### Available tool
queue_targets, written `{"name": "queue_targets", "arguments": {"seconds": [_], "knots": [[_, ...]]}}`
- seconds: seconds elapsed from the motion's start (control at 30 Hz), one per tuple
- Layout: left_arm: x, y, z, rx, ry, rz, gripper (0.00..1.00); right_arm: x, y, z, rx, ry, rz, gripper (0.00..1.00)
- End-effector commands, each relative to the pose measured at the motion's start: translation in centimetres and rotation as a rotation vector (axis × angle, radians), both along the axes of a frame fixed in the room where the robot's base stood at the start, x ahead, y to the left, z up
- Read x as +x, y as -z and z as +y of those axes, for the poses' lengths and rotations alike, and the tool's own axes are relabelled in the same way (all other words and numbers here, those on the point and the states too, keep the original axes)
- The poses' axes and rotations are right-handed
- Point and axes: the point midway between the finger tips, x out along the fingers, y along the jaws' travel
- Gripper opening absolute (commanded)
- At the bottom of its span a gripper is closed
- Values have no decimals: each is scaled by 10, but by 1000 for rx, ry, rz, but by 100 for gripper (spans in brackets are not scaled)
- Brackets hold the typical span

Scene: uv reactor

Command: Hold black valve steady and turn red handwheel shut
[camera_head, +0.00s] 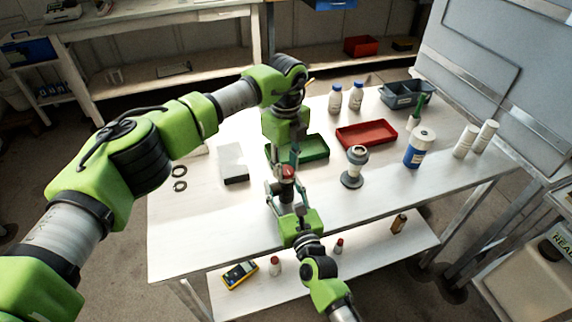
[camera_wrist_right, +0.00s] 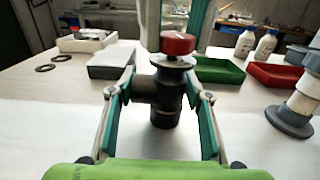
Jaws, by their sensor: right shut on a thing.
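The black valve (camera_wrist_right: 165,112) stands upright on the white table, with the red handwheel (camera_wrist_right: 178,43) on top. The handwheel also shows in the head view (camera_head: 288,171). My right gripper (camera_head: 287,194) comes from the table's front edge and is shut on the black valve, with one finger on each side of its body in the right wrist view (camera_wrist_right: 163,88). My left gripper (camera_head: 287,160) points down from above at the handwheel. Its fingers are apart, one on each side of the handwheel in the right wrist view; contact cannot be made out.
A green tray (camera_head: 314,149) lies just behind the valve and a red tray (camera_head: 366,134) farther right. A grey flanged fitting (camera_head: 354,168) stands to the right. A pale box (camera_head: 233,163) and two dark rings (camera_head: 179,185) lie left. The table front is mostly clear.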

Motion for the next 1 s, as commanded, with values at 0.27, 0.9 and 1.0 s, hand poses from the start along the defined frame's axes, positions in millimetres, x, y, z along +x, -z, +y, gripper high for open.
{"name": "queue_targets", "arguments": {"seconds": [0.27,0.9,1.0], "knots": [[0,0,0,0,16,0,7,0,0,0,0,0,1,17],[0,-1,-1,-1,461,1,7,0,1,0,0,0,1,17],[0,-1,-1,-1,556,1,7,0,1,0,-1,0,2,17]]}}
